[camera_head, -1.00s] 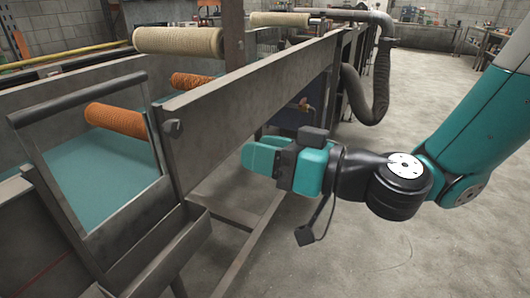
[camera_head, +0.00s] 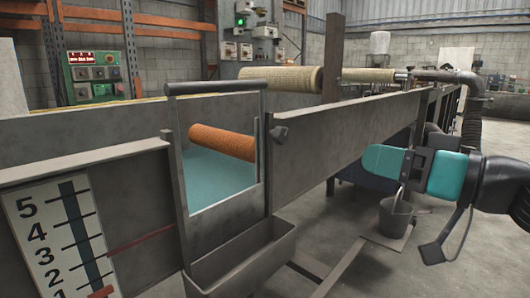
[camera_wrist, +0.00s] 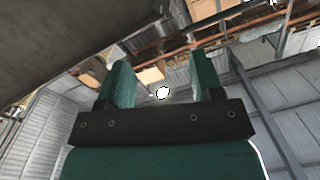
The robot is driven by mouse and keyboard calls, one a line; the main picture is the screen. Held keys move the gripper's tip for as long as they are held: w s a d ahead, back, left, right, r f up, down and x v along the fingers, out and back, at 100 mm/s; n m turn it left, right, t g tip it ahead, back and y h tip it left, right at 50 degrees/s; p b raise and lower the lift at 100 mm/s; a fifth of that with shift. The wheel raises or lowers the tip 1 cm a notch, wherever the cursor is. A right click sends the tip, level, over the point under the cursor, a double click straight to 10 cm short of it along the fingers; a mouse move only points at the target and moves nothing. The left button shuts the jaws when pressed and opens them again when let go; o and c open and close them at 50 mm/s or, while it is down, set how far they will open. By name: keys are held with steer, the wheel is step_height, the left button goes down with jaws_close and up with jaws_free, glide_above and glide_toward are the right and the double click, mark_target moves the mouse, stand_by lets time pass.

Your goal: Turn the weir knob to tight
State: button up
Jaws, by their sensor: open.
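The weir gate (camera_head: 176,190) is a grey metal frame with a dark top handle bar (camera_head: 214,87). My gripper (camera_head: 372,160) is to the right of the knob in the head view, apart from it, with teal fingers towards the trough. In the wrist view my gripper (camera_wrist: 165,85) shows two separated teal fingers with nothing between them. The knob does not show clearly in the wrist view.
The trough wall (camera_head: 345,140) runs back to the right. A white scale board (camera_head: 62,240) is at front left. An orange roller (camera_head: 222,142) lies above teal liquid (camera_head: 215,178). A grey bucket (camera_head: 395,216) stands below my gripper. The floor at right is open.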

steer(key=p, duration=1.2)
glide_toward(284, 138)
steer(key=x, duration=0.9)
steer(key=c, duration=0.9)
